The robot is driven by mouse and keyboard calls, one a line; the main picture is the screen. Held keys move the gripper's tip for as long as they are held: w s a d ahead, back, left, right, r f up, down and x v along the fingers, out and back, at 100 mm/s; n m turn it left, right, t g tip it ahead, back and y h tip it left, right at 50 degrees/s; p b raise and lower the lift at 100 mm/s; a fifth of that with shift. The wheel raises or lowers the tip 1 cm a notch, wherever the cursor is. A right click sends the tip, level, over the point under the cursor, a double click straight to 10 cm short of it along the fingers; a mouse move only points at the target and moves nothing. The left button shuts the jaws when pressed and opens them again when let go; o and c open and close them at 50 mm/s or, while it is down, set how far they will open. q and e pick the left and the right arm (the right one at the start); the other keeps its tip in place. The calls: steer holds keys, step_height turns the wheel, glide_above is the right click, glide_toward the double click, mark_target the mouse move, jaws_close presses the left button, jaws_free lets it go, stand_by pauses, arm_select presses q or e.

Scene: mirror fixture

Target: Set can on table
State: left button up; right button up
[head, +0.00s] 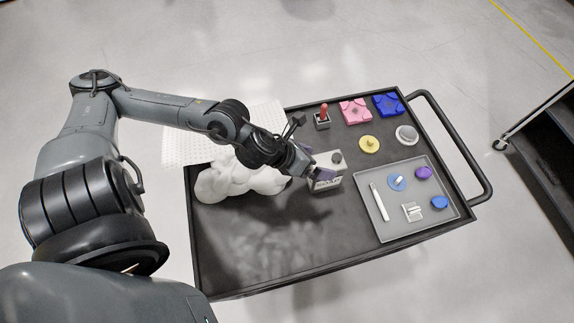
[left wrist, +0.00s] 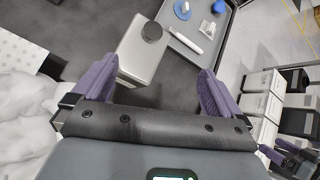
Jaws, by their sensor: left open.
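The can (head: 328,179) is a pale grey, box-shaped can with a dark round cap. It stands upright on the black cart table (head: 270,240), just right of a white crumpled bundle. In the left wrist view the can (left wrist: 141,58) is ahead of the palm, nearer the left finger. My left gripper (head: 309,171) is open, with purple fingers, and is close beside the can in the head view. In the left wrist view its fingers (left wrist: 155,90) are wide apart; contact with the can is unclear. Part of my right gripper (left wrist: 287,157) seems to show at the lower right corner.
A grey tray (head: 405,232) with small parts lies on the right. A red-handled lever (head: 323,117), pink block (head: 355,110), blue block (head: 388,104) and yellow knob (head: 369,144) stand behind. The white bundle (head: 235,180) lies left. The table's front middle is clear.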

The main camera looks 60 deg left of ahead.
arm_select(q)
steer(key=s+d+f+n+g, duration=0.1)
steer(key=s+f+n, duration=0.2)
steer(key=n, duration=0.8)
steer(key=s+d+f+n+g+y, duration=0.1)
steer(key=s+n, duration=0.4)
steer(key=n, duration=0.6)
steer(key=s+d+f+n+g+y, duration=0.1)
steer(key=s+d+f+n+g, duration=0.2)
steer(key=n, duration=0.7)
step_height(320, 180, down, 2)
steer(key=shift+s+d+f+n, duration=0.25)
steer(key=shift+s+n, duration=0.15)
steer(key=shift+s, duration=0.5)
